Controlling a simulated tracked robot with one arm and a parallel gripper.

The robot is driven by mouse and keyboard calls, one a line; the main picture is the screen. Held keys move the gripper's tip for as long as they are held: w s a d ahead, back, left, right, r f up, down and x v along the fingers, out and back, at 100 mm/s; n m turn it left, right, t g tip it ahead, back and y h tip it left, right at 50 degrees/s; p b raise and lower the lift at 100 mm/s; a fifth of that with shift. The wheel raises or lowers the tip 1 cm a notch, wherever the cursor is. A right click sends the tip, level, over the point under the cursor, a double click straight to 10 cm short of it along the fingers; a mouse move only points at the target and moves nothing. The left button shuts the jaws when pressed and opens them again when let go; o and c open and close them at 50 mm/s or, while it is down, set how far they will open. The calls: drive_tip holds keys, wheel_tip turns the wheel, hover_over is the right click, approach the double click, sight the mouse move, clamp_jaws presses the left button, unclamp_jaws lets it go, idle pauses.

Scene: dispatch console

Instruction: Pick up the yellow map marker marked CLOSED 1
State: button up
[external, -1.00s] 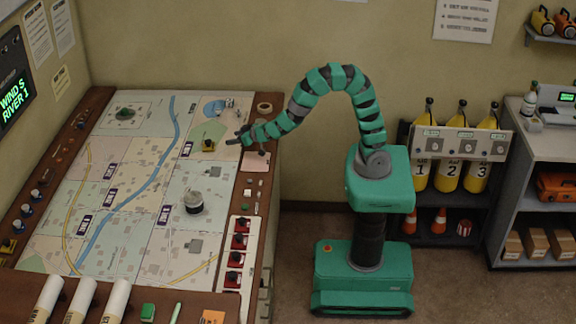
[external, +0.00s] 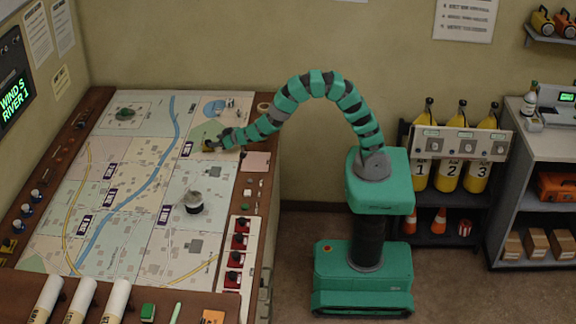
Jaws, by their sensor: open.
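My gripper (external: 211,145) is open and reaches down over the upper right of the large map (external: 150,245), at the green map area. The small yellow map marker stood at this spot a second ago. Now the fingers cover it nearly completely, so I cannot tell whether they touch it or sit around it. Any writing on it is too small to read.
A grey-topped dark round object (external: 193,202) stands on the map below my gripper. A green piece (external: 125,114) is at the map's upper left. Red switches (external: 238,242) line the right edge. White rolls (external: 80,300) lie along the front.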

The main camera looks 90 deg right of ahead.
sight(208, 141)
drive_tip(key=x, duration=0.3)
drive_tip(key=shift+w, duration=0.25)
drive_tip(key=c, duration=1.1)
drive_tip(key=shift+r, duration=0.2)
drive_tip(key=shift+r+p, duration=0.35)
drive_tip(key=shift+r, duration=1.15)
drive_tip(key=shift+s+r, duration=0.15)
drive_tip(key=shift+r, duration=0.1)
drive_tip(key=s, duration=0.9)
drive_tip(key=s+a+r, duration=0.1)
drive_tip(key=s, duration=0.3)
drive_tip(key=shift+s, duration=0.2)
drive_tip(key=shift+s+a+r+b, duration=0.1)
drive_tip(key=shift+s+b, duration=0.5)
drive_tip(key=shift+s, duration=0.55)
